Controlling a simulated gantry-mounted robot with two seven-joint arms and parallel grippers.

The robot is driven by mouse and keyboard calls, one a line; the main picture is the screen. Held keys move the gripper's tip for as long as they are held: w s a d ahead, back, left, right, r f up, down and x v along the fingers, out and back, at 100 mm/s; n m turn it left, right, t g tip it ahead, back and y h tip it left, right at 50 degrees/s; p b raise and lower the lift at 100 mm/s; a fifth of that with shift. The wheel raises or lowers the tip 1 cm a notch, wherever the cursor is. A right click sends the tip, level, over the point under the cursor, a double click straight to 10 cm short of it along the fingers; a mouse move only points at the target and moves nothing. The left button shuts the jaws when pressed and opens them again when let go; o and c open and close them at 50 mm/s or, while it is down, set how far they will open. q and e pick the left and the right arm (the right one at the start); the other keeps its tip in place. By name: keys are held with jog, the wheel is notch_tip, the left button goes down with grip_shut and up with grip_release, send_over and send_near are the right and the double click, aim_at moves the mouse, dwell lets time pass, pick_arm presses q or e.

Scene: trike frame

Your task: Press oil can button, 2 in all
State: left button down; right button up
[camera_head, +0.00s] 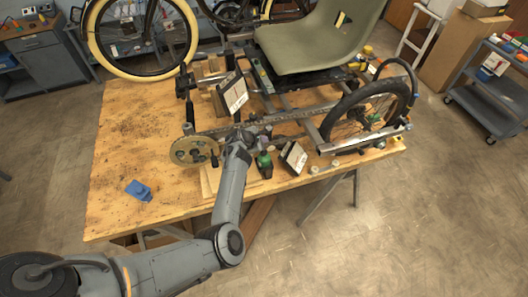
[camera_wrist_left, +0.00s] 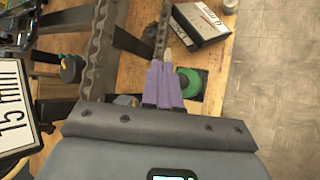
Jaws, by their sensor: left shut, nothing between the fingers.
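A dark object with a green round top (camera_head: 264,161), which looks like the oil can, stands near the front edge of the wooden table. In the left wrist view its green top (camera_wrist_left: 188,83) is just right of my purple fingers and partly hidden by them. My left gripper (camera_head: 264,130) reaches over the trike frame beside it. In the left wrist view the fingers (camera_wrist_left: 167,55) are shut and empty. I cannot tell whether they touch the green top. A smaller dark knob with a green part (camera_wrist_left: 70,68) shows at the left there. My right gripper is in neither view.
The trike frame with its chain, chainring (camera_head: 194,151) and small wheel (camera_head: 367,112) fills the table's right side. Two label cards, one upright (camera_head: 235,95) and one near the front (camera_head: 294,157), flank my gripper. A blue object (camera_head: 139,190) lies on the freer left side.

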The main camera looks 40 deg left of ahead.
pick_arm(q)
notch_tip(320, 180, up, 4)
jog(key=shift+f+p, duration=0.1)
jog(key=shift+p, duration=0.25)
jog(key=shift+f, duration=0.1)
jog(key=b, duration=0.6)
send_over(263, 153)
notch_tip(263, 153, down, 6)
jog(key=shift+f, duration=0.2)
jog(key=shift+f+b, duration=0.75)
jog(key=shift+f, duration=0.3)
dwell(0.4)
